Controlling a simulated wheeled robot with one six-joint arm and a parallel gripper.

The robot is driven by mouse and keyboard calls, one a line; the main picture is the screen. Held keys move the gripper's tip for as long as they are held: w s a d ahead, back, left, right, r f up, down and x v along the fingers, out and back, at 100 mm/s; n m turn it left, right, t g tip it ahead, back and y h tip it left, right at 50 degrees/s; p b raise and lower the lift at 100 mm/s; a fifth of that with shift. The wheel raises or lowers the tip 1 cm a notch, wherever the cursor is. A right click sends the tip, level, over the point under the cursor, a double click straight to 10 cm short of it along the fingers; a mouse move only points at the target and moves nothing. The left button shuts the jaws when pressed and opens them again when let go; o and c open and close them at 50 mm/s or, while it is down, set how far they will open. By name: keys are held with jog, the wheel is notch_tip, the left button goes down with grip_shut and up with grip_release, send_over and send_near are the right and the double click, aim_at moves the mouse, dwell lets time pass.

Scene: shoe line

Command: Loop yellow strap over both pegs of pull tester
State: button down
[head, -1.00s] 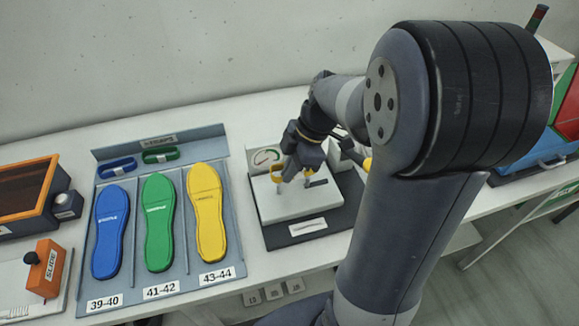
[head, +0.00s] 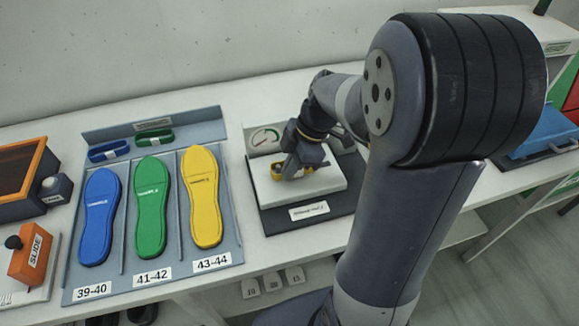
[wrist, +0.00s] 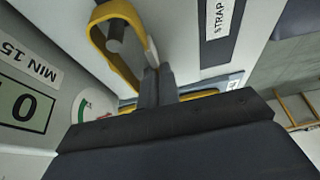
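The yellow strap (head: 279,171) is low over the light plate of the pull tester (head: 328,182), under my gripper (head: 293,176). In the wrist view, the strap (wrist: 101,36) forms a loop around one grey peg (wrist: 115,36), with its near end at my gripper's fingers (wrist: 156,87). The fingers are close together and look shut on the strap. The second peg is hidden, so I cannot tell whether the loop is around it too.
The tester's dial (head: 264,138) stands behind the plate; its display (wrist: 27,107) shows 0 beside "MIN 15". To the left is a rack (head: 228,243) with blue (head: 100,216), green (head: 151,207) and yellow (head: 203,196) insoles, plus blue (head: 109,151) and green (head: 154,138) straps.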

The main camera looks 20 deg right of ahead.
jog(key=c, duration=2.1)
grip_release()
jog(key=shift+c, duration=0.2)
jog(key=o, duration=0.6)
jog(key=shift+c, duration=0.2)
jog(key=shift+r, duration=0.1)
jog(key=shift+w+d+r, duration=0.1)
jog(key=shift+r, duration=0.05)
jog(key=v, duration=1)
jog(key=shift+s, duration=0.3)
jog(key=shift+d, duration=0.1)
jog(key=x, duration=0.9)
jog(key=shift+w+f, duration=0.2)
